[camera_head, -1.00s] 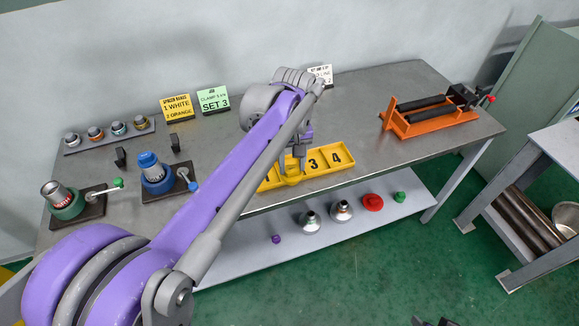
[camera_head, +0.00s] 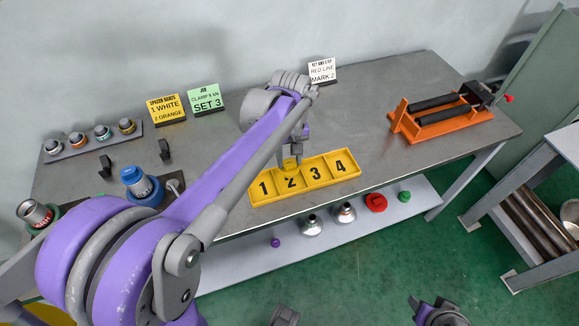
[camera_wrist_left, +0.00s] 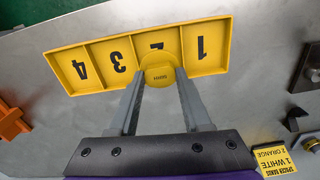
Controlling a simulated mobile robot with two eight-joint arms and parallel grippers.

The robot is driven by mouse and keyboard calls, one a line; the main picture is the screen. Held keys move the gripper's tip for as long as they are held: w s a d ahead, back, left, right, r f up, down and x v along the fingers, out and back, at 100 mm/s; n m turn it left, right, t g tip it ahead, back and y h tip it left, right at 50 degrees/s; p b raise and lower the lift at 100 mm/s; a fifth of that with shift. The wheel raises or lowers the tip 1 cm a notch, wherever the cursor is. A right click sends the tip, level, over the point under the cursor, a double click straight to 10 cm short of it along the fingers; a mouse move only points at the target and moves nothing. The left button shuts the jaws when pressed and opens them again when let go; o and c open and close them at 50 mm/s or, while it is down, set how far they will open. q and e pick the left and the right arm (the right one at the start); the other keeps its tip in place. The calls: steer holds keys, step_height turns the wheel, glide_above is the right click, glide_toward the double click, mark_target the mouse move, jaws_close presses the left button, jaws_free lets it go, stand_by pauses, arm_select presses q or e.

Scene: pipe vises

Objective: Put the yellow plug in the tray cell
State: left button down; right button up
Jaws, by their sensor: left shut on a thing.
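The yellow tray (camera_head: 322,184) lies on the grey bench, with cells numbered 1 to 4 in a row. My left gripper (camera_head: 290,163) is at cell 2. In the head view the plug blends with the yellow tray. Cells 1, 3 and 4 look empty.
An orange vise (camera_head: 440,118) stands at the right of the bench. A blue-topped fitting (camera_head: 142,186) and a rack of rings (camera_head: 92,138) are at the left. Sign cards (camera_head: 206,99) stand at the back. A lower shelf (camera_head: 240,264) holds a red cap (camera_head: 375,202) and other parts.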

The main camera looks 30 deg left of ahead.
mark_target(290, 162)
arm_select(q)
steer(key=shift+f, duration=1.95)
steer(key=shift+f, duration=0.15)
steer(key=shift+c, duration=1.8)
jaws_free()
